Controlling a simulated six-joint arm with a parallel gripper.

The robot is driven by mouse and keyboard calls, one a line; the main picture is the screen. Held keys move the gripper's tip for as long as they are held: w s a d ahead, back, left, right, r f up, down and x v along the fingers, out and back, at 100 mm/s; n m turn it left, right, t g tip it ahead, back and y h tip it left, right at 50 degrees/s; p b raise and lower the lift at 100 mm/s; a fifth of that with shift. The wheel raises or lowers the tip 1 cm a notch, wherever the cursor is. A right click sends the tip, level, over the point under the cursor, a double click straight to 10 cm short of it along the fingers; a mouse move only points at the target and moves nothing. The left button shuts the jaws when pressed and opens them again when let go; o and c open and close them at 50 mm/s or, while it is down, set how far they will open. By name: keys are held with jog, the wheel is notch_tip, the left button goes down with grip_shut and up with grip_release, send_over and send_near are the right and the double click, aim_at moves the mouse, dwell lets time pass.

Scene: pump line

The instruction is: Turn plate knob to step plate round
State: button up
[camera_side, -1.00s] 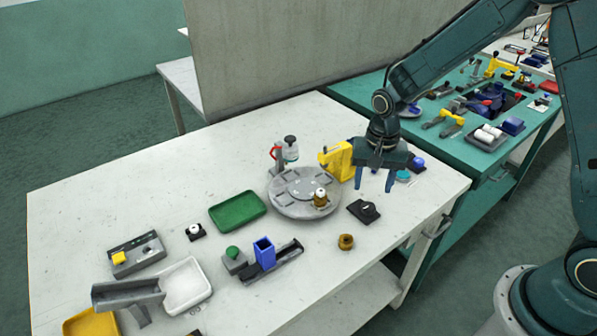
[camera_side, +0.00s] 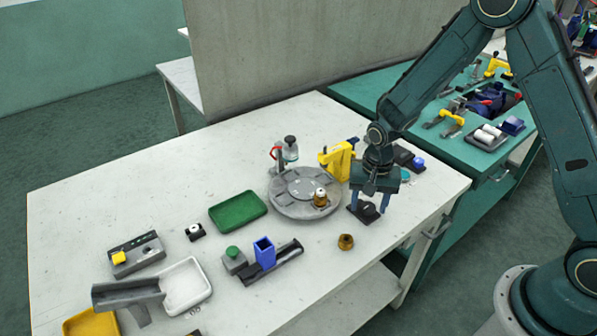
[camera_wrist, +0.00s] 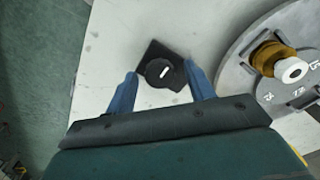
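The plate knob (camera_wrist: 163,72) is a black round knob with a white mark on a square black base. In the side view the knob (camera_side: 367,210) stands right of the plate, partly hidden by my gripper. My gripper (camera_side: 370,206) is low over it. In the wrist view my gripper (camera_wrist: 161,88) has its two blue fingers apart, one on each side of the knob; I cannot tell whether they touch it. The round grey plate (camera_side: 290,208) has numbered slots and carries a brass fitting with a white top (camera_side: 320,198). The plate (camera_wrist: 238,78) also shows at the right of the wrist view.
A yellow device (camera_side: 337,160) and a red-handled press (camera_side: 286,152) stand behind the plate. A loose brass part (camera_side: 346,242) lies in front of the knob. A green tray (camera_side: 238,211) and a blue holder (camera_side: 264,250) are to the left. The white table's right edge is close.

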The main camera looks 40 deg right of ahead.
jog(key=c, duration=0.9)
jog(key=shift+n, duration=0.3)
jog(key=n, duration=0.8)
jog(key=shift+n, duration=0.4)
jog(key=n, duration=0.4)
jog(key=shift+n, duration=2.2)
